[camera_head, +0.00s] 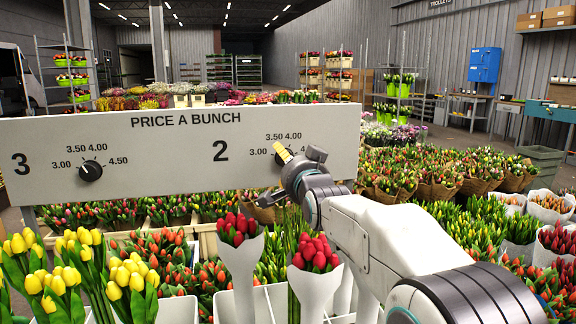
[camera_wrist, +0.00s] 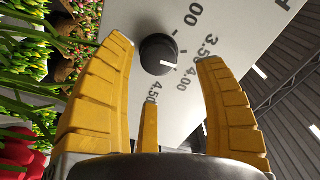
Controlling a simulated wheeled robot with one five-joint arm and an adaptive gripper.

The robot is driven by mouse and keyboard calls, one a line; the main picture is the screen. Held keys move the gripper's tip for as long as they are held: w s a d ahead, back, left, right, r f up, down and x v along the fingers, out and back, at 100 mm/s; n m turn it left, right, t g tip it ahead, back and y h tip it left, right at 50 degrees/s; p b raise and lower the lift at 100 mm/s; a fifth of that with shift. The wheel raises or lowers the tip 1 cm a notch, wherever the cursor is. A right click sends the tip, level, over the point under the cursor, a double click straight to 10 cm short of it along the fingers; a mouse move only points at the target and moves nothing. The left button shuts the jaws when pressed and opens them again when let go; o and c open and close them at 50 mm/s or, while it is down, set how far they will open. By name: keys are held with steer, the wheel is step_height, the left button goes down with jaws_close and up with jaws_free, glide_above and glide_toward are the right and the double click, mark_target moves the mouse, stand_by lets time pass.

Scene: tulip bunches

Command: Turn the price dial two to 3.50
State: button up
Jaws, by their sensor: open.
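The price board (camera_head: 180,185) carries two black dials under the words PRICE A BUNCH. Dial two (camera_head: 279,159) sits right of the large "2" and is partly covered by my gripper (camera_head: 285,151) in the head view. In the wrist view, dial two (camera_wrist: 157,50) is a round black knob whose white mark points toward 4.00. My gripper (camera_wrist: 165,50) is open there, with yellow fingers on either side of the knob and a gap to each. I cannot tell how far the fingertips are from the board.
Dial three (camera_head: 91,171) is at the board's left. Yellow tulips (camera_head: 130,278) and red tulips (camera_head: 316,253) in white holders stand below and in front of the board. Many tulip bunches (camera_head: 440,170) fill the right. Shelving racks and a blue cabinet (camera_head: 484,65) are farther back.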

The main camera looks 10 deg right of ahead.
steer(key=shift+w, duration=1.75)
steer(key=shift+c, duration=0.3)
steer(key=shift+r, duration=0.15)
steer(key=c, duration=1.1)
steer(key=shift+c, duration=0.2)
